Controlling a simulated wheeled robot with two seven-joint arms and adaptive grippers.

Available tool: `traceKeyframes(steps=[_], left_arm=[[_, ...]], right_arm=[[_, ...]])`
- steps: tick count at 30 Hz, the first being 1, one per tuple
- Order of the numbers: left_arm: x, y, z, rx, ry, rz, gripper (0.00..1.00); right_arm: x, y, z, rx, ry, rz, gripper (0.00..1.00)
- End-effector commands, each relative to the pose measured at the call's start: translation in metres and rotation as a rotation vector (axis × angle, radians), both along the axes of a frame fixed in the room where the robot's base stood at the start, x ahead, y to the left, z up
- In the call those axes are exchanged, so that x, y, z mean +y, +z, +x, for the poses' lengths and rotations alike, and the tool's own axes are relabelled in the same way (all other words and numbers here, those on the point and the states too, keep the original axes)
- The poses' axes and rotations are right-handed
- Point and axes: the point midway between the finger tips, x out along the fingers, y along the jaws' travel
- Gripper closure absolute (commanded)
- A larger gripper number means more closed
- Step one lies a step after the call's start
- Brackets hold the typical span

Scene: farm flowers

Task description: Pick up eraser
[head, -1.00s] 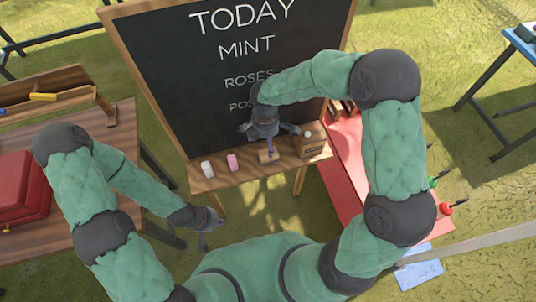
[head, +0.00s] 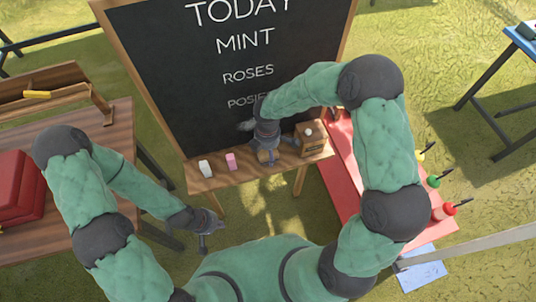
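The eraser (head: 264,157), a small wooden block, lies on the ledge (head: 205,181) of the chalkboard. My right gripper (head: 267,148) points down right over it and hides most of it. Its fingers look spread, and I see no clear grip on the eraser. My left gripper (head: 211,234) is open and empty, low in front of the ledge and apart from it.
White chalk (head: 205,168) and pink chalk (head: 231,161) stand on the ledge left of the eraser. A small wooden box (head: 311,139) sits close on its right. The chalkboard (head: 190,75) rises behind. A red bench (head: 342,165) stands at the right.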

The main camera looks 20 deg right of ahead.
Motion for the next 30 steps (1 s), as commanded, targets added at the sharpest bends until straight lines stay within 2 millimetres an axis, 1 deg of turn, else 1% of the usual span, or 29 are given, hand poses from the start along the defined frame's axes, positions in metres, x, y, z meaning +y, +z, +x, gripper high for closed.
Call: traceKeyframes(steps=[1,4,5,14,19,22,25,29,30], left_arm=[[0.000,0.000,0.000,0.000,0.000,0.000,1.00],[0.000,0.000,0.000,0.000,0.000,0.000,1.00],[0.000,0.000,0.000,0.000,0.000,0.000,1.00],[0.000,0.000,0.000,0.000,0.000,0.000,1.00],[0.000,0.004,0.000,0.000,0.000,0.000,1.00],[0.000,0.009,0.000,0.000,0.000,0.000,1.00],[0.000,0.016,0.000,0.000,0.000,0.000,1.00],[0.000,0.023,0.000,0.000,0.000,0.000,1.00],[0.000,0.026,0.000,0.000,0.000,0.000,1.00]], right_arm=[[0.000,0.000,0.000,0.000,0.000,0.000,0.39],[0.000,0.000,0.000,0.000,0.000,0.000,0.67],[0.000,0.000,0.000,0.001,0.000,0.000,0.69],[0.000,0.000,-0.001,0.001,0.000,0.000,0.69],[0.000,0.008,0.000,0.001,0.000,0.000,0.69],[0.000,0.018,0.000,0.000,0.001,0.000,0.70],[0.000,0.035,0.000,-0.002,0.000,0.000,0.70],[0.019,0.057,-0.006,-0.003,0.005,0.000,0.70],[0.026,0.066,-0.009,-0.003,0.005,0.000,0.70]])
